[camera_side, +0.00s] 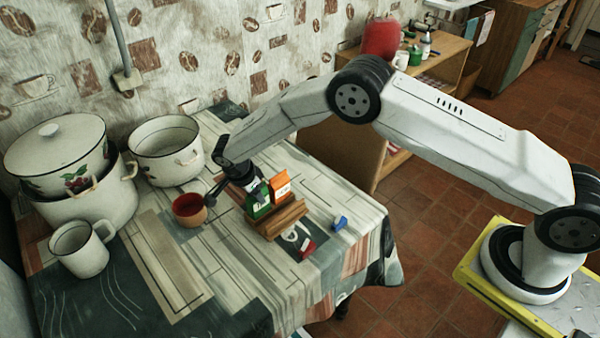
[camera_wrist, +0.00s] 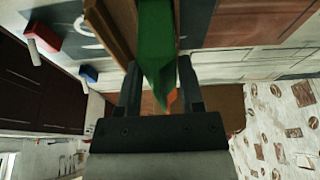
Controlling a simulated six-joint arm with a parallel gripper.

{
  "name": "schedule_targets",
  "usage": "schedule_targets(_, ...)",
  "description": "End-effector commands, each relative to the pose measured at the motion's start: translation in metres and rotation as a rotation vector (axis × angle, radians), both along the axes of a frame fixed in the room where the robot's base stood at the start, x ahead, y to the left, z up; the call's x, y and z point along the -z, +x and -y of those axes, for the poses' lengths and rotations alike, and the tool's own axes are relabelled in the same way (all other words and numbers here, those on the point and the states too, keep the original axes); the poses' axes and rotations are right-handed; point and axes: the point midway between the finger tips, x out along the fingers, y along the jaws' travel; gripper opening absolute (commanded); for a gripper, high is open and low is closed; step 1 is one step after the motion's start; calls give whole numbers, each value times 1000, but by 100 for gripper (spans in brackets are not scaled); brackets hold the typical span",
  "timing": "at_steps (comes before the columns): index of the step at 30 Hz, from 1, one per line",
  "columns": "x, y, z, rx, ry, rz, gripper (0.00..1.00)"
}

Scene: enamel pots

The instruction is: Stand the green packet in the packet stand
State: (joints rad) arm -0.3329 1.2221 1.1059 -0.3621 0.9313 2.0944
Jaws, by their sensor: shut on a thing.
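The green packet (camera_side: 259,207) is upright at the wooden packet stand (camera_side: 282,220), at its left part. It also shows in the wrist view (camera_wrist: 156,40), between my fingers. My gripper (camera_wrist: 158,78) is shut on the packet's upper part. In the side view my gripper (camera_side: 248,187) comes down on it from above. The stand's wooden wall (camera_wrist: 120,25) runs beside the packet in the wrist view. An orange packet (camera_side: 281,186) stands upright in the stand, right of the green one. I cannot tell whether the green packet's bottom touches the stand's floor.
A terracotta bowl (camera_side: 189,209) is close left of my gripper. A red object (camera_side: 306,247) and a blue object (camera_side: 340,223) lie right of the stand. Enamel pots (camera_side: 168,150) and a mug (camera_side: 80,250) stand at the left. The front of the cloth is clear.

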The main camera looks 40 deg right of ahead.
Motion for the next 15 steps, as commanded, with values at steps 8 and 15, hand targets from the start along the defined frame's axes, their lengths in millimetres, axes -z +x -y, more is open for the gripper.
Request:
schedule_targets(8, 4, 0, 0, 0, 0, 1, 1)
schedule_targets(15, 7, 0, 0, 0, 0, 1, 1)
